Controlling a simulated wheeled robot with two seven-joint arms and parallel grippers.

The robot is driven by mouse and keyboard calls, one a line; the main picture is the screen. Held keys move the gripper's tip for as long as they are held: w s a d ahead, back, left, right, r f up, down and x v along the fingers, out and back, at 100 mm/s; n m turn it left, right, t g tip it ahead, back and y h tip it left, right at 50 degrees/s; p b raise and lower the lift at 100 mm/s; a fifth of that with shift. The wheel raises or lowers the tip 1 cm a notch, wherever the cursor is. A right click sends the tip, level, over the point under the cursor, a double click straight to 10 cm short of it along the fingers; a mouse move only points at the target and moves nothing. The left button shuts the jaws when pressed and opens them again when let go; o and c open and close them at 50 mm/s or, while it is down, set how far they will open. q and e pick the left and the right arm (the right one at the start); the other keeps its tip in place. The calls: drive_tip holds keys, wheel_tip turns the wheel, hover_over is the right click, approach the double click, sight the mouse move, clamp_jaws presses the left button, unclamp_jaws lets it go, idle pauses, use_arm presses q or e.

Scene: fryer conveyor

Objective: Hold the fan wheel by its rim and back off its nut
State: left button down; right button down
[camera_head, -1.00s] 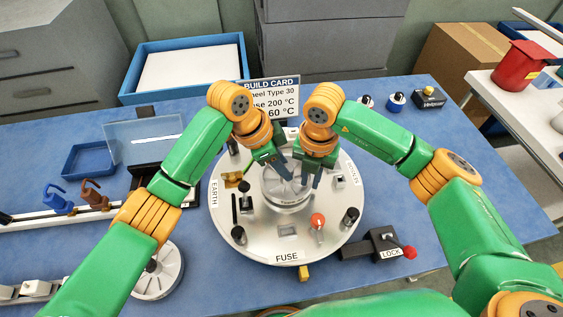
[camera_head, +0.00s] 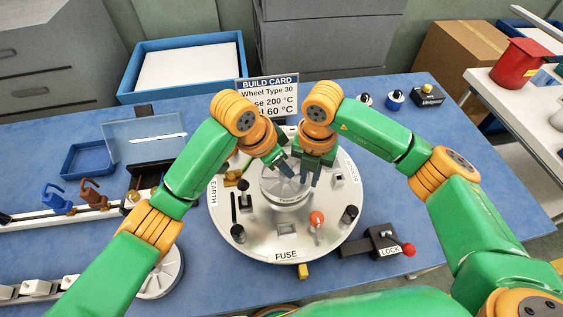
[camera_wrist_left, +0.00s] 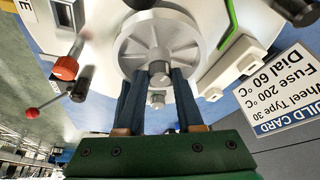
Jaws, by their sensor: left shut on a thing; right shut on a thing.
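The grey fan wheel (camera_head: 284,190) sits at the middle of the round plate (camera_head: 262,243). In the left wrist view the fan wheel (camera_wrist_left: 182,42) shows its spokes and hub. My left gripper (camera_head: 288,172) reaches in over the wheel's middle. Its fingers (camera_wrist_left: 158,80) are shut on a small metal nut (camera_wrist_left: 158,71) in front of the hub; I cannot tell how far the nut sits on its thread. My right gripper (camera_head: 309,178) is shut on the wheel's rim at its right side. The fingers partly hide the wheel in the head view.
The plate carries a red-knobbed lever (camera_head: 316,219) and several black-knobbed posts around the wheel. A build card (camera_head: 268,95) stands behind. A LOCK block (camera_head: 383,242) is at front right. Another wheel (camera_head: 165,274) lies at front left, below my left arm.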

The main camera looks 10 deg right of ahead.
use_arm(q)
drive_tip(key=c, duration=0.5)
unclamp_jaws()
drive_tip(key=shift+r, duration=0.1)
drive_tip(key=v, duration=1.2)
drive_tip(key=a+f+m+h, duration=0.1)
drive_tip(key=w+a+f+m+g+h, duration=0.1)
drive_tip(key=a+m+h, duration=0.1)
drive_tip(key=w+a+f+m+h, duration=0.1)
drive_tip(key=shift+a+g, duration=0.15)
drive_tip(key=shift+g, duration=0.25)
drive_tip(key=shift+c, duration=0.2)
drive_tip(key=shift+m+h, duration=0.4)
drive_tip(key=shift+m, duration=0.1)
drive_tip(key=x, duration=1.2)
drive_tip(key=shift+a, duration=0.15)
